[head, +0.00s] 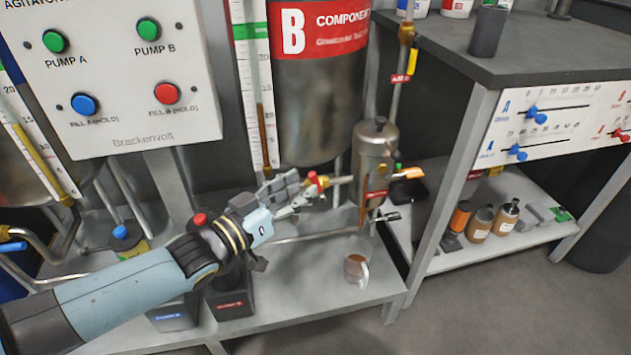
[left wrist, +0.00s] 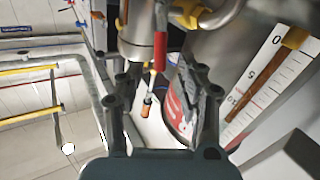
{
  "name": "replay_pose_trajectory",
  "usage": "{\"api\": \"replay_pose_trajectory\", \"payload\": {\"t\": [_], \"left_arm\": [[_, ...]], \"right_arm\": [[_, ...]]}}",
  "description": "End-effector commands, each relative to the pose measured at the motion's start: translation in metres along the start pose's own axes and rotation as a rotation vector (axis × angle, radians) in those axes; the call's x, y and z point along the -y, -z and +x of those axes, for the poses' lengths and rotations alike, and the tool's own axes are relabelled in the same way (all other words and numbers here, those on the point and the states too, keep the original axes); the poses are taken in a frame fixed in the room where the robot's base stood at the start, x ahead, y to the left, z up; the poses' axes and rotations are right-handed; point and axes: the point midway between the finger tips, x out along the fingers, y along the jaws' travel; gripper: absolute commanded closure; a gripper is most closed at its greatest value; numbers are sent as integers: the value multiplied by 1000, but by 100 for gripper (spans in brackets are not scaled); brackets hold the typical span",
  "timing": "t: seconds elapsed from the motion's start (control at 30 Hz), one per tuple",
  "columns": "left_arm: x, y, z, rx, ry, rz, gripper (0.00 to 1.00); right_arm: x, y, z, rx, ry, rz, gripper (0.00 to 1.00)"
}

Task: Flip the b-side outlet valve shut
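The B component tank (head: 318,110) stands at the top centre in the head view. Below it, a brass pipe fitting with a red handle (head: 318,182) runs toward a small steel canister. In the left wrist view a red lever (left wrist: 160,53) hangs down from a brass valve body (left wrist: 192,14). My left gripper (head: 303,192) is close beside the red handle in the head view. In the left wrist view its fingers (left wrist: 160,85) are spread apart, with the lever's lower end just beyond the gap. Contact cannot be told. My right gripper is not in view.
A cup (head: 356,269) sits on the bench shelf below. The pump button panel (head: 115,75) is at left. A dark-topped bench (head: 540,50) is at right.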

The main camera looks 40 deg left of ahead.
Motion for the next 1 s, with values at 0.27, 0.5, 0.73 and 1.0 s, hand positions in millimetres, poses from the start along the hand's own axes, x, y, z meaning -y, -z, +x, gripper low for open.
{"api": "replay_pose_trajectory", "payload": {"t": [0.27,0.5,0.73,1.0], "left_arm": [[0,-1,41,0,1,-1,63],[0,-1,47,2,1,0,63],[0,-1,47,2,1,0,76],[0,-1,47,1,1,0,100]], "right_arm": [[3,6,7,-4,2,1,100],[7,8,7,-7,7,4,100],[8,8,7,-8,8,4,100],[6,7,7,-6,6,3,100]]}}
